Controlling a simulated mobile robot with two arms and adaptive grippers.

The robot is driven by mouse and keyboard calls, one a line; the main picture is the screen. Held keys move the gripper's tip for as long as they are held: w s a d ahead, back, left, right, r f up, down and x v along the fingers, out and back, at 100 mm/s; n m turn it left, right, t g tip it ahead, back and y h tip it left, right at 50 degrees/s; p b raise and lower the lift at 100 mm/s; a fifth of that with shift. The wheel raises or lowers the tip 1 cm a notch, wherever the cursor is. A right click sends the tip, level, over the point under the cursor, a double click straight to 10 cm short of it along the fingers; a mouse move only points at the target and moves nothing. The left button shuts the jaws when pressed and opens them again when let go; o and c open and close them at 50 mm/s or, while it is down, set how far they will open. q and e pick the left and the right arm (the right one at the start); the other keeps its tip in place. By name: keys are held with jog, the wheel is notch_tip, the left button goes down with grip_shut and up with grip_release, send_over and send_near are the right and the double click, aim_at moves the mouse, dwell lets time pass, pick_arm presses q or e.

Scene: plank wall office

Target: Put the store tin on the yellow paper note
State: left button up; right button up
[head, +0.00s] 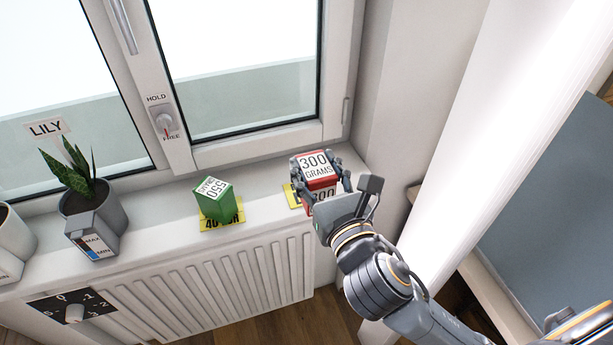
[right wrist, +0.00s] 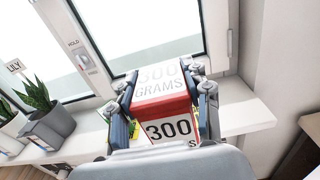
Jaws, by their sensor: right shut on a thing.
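A red tin with white labels reading 300 GRAMS (head: 317,168) is at the right part of the window sill. My right gripper (head: 322,186) is shut on it, one finger on each side. The tin fills the middle of the right wrist view (right wrist: 165,105), between the fingers. A yellow paper note (head: 291,196) shows beside and partly behind this tin; I cannot tell whether the tin touches it. A green tin marked 550 GRAMS (head: 214,205) stands on the sill at another yellow note with black print (head: 222,224). My left gripper is not in view.
The white sill (head: 160,215) runs along the window above a radiator (head: 215,278). A potted plant (head: 85,200) with a MAX/MIN gauge and a white pot (head: 12,245) stand at the left. The sill is clear between the plant and the green tin.

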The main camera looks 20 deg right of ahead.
jog(key=w+d+f, duration=0.1)
jog(key=w+f, duration=0.7)
jog(key=w, duration=0.1)
jog(key=w+d+f+b, duration=0.1)
jog(key=w+f, duration=0.3)
jog(key=shift+w+d+f, duration=0.2)
jog(key=shift+w+d, duration=0.05)
jog(key=shift+d, duration=0.05)
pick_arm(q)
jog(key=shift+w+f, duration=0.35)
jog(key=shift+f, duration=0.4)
pick_arm(e)
jog(key=shift+f, duration=0.2)
jog(key=shift+f, duration=0.15)
jog(key=o, duration=1.4)
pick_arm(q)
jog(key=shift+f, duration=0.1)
